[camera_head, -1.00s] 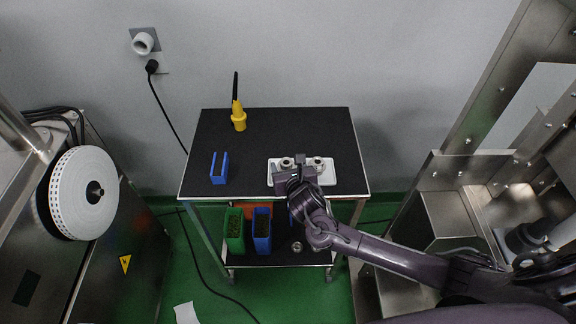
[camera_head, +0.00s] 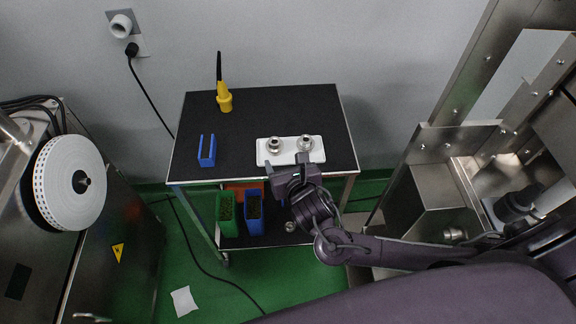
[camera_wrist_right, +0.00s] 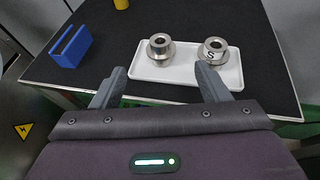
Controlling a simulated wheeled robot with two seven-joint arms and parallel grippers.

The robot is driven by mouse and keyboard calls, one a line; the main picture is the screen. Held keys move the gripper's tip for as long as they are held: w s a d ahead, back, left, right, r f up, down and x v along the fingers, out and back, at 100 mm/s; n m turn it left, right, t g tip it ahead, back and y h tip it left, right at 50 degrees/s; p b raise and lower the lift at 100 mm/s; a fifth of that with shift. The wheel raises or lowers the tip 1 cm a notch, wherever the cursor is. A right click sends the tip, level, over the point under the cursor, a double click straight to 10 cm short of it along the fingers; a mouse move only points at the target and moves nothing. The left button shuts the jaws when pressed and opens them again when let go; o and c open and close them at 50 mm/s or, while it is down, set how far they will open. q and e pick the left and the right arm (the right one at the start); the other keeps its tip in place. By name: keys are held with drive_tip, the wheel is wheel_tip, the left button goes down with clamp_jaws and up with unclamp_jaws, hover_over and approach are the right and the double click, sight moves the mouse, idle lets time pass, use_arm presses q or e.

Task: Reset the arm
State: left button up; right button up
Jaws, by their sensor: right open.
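My right gripper (camera_head: 290,168) is open and empty, just in front of the white tray (camera_head: 290,157) on the black cart top. In the right wrist view its two fingers (camera_wrist_right: 160,90) are spread wide, with the tray (camera_wrist_right: 186,78) beyond them. Two silver metal flanged parts stand on the tray: the left one (camera_head: 274,144) and the right one (camera_head: 305,142). They also show in the wrist view as the left part (camera_wrist_right: 160,46) and the right part (camera_wrist_right: 212,50), which bears a letter S. My left gripper is not in view.
A blue holder (camera_head: 207,152) and a yellow tool with a black tip (camera_head: 224,102) stand on the cart top (camera_head: 250,108). Green (camera_head: 227,222) and blue bins (camera_head: 254,218) sit on the lower shelf. Steel machines flank the cart, with a white reel (camera_head: 62,182) at left.

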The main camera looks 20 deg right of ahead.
drive_tip(key=shift+v, duration=0.85)
